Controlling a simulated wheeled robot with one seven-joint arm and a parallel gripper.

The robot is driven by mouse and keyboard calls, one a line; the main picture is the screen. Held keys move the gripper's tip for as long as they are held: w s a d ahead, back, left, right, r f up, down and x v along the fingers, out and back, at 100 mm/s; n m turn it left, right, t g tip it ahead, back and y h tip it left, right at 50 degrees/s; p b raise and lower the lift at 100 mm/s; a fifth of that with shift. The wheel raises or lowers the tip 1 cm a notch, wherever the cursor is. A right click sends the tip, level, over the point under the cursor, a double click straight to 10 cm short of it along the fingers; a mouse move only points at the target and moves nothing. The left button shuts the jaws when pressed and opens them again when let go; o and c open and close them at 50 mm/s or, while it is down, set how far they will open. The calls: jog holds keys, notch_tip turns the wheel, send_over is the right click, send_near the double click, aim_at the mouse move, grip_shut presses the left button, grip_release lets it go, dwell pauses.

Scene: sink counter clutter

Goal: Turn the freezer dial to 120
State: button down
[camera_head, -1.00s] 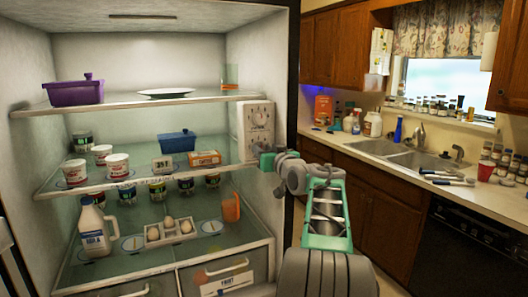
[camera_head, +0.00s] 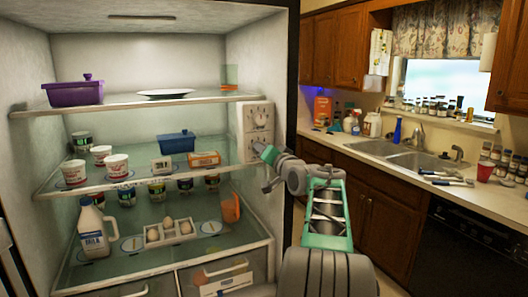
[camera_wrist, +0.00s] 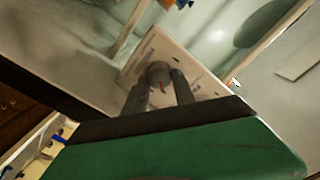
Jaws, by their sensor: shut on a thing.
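A white control panel (camera_head: 248,120) is on the right inner wall of the fridge and carries two round dials. The upper dial (camera_head: 260,118) is in plain view, clear of my gripper. My gripper (camera_head: 261,149) is at the lower dial, which it mostly hides in the head view. In the wrist view, the two fingers of my gripper (camera_wrist: 160,84) are shut on either side of the round dial knob (camera_wrist: 158,72), which has a small red mark. The wrist view also shows the panel (camera_wrist: 185,55) around it, tilted. The numbers are too small to read.
The shelf edge (camera_head: 150,180) runs close to the left of my gripper, with an orange box (camera_head: 204,159) and a blue pot (camera_head: 177,142) on it. An orange cup (camera_head: 230,208) stands below. The fridge's right edge is beside my arm.

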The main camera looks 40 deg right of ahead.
dwell(0.4)
jog(key=c, duration=1)
grip_release()
jog(key=b+v, duration=0.2)
jog(key=v, duration=0.6)
